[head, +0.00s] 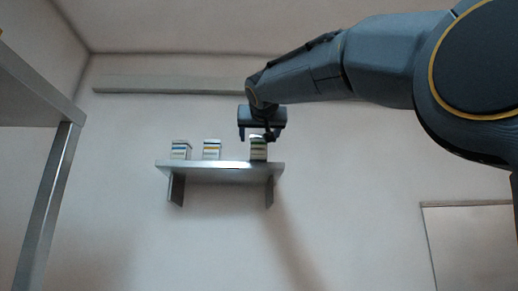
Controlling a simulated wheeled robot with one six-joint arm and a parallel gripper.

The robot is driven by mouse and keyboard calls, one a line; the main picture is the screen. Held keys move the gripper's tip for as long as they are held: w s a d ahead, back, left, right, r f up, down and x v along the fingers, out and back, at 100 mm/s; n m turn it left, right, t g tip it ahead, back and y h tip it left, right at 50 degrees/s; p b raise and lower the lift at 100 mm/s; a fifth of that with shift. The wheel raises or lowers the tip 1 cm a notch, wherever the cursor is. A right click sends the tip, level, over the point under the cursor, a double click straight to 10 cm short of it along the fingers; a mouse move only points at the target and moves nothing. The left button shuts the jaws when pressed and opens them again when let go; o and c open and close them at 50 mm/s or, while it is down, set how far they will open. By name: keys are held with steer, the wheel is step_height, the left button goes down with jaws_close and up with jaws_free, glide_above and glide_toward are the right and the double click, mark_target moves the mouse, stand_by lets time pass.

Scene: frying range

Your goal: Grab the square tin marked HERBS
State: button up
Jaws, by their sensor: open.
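Three small square tins with striped labels stand upright in a row on a wall shelf in the head view. The left tin (181,150) has a blue and yellowish band. The middle tin (212,150) has a yellow and dark band. The right tin (258,151) has dark green bands. The lettering is too small to read, so I cannot tell which is marked HERBS. My gripper (262,136) is open, pointing down at the top of the right tin. It overlaps the tin's top edge; I cannot tell whether its fingers are around the tin or in front of it.
The tins stand on a grey wall shelf (220,165) with two brackets. A long metal rail (165,84) runs along the wall above. A metal frame (48,190) stands at the left. A pale panel (475,245) is at the lower right. Bare shelf lies between the middle and right tins.

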mark_target(259, 140)
steer(key=shift+w+f+p, duration=0.2)
steer(key=shift+w+p, duration=0.65)
steer(key=shift+w, duration=0.45)
steer(key=shift+w+f+p, duration=0.15)
steer(key=shift+w+p, duration=0.65)
steer(key=shift+w, duration=0.5)
steer(key=c, duration=1.3)
